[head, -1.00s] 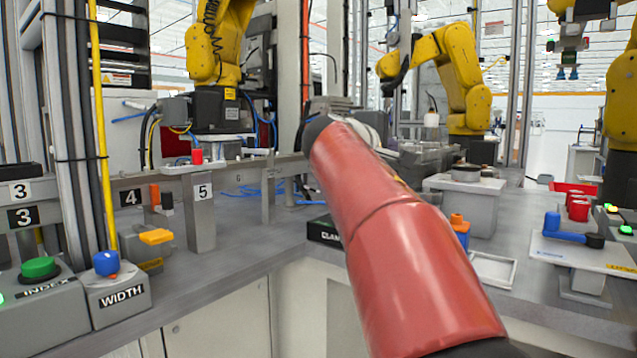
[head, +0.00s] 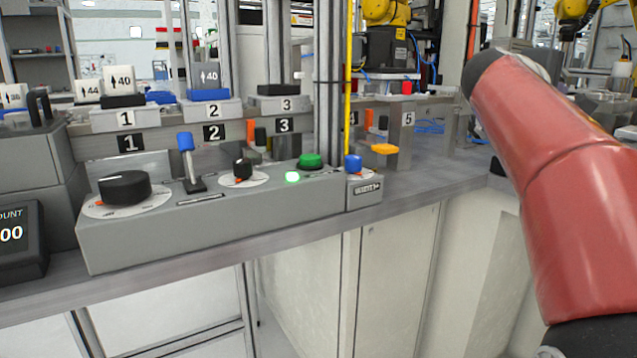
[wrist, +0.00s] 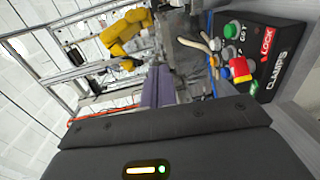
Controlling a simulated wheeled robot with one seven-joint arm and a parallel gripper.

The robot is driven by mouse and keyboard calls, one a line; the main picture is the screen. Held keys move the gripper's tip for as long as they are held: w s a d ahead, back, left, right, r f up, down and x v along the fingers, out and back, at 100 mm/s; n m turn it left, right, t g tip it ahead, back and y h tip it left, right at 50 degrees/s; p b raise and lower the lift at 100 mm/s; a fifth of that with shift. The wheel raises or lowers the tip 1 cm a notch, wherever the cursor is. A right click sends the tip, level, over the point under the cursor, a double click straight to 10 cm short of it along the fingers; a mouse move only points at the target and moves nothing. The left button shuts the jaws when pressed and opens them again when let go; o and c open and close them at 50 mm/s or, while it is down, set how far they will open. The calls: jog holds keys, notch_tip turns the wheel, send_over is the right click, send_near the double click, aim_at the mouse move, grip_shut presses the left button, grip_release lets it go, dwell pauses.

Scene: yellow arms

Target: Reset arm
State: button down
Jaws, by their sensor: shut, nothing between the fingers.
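My red arm (head: 560,170) fills the right of the head view, reaching up and away over the counter. My gripper is hidden behind the arm there. In the wrist view, two purple-grey fingers of my gripper (wrist: 158,72) are side by side, shut and empty. To their right is a black clamps panel (wrist: 270,62) with a green button, a red-and-yellow control and a LOCK label. The view is tilted, and I cannot tell how far the fingers are from the panel.
A grey control box (head: 215,215) with knobs, a blue-tipped lever (head: 187,160) and a green button (head: 311,160) sits on the counter at left-centre. Numbered stations stand behind it. A display (head: 18,240) is at far left. A yellow robot arm (wrist: 127,30) shows in the wrist view.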

jog(key=s+a+f+m+g+y+p, duration=0.1)
jog(key=s+a+f+m+y, duration=0.1)
jog(key=s+a+f+y, duration=0.3)
jog(key=s+a+f+m+g+y+p, duration=0.1)
jog(key=s+a+f+y, duration=0.3)
jog(key=s+a+f, duration=0.7)
jog(key=s+a+f+m+g+y+p, duration=0.1)
jog(key=s+a+f+m+y, duration=0.2)
jog(key=f, duration=1.7)
jog(key=s+a+y, duration=0.2)
jog(key=s+a, duration=0.3)
jog(key=s, duration=0.2)
jog(key=shift+s+a+f+y, duration=0.15)
jog(key=shift+a+y, duration=0.15)
jog(key=c, duration=2.1)
grip_release()
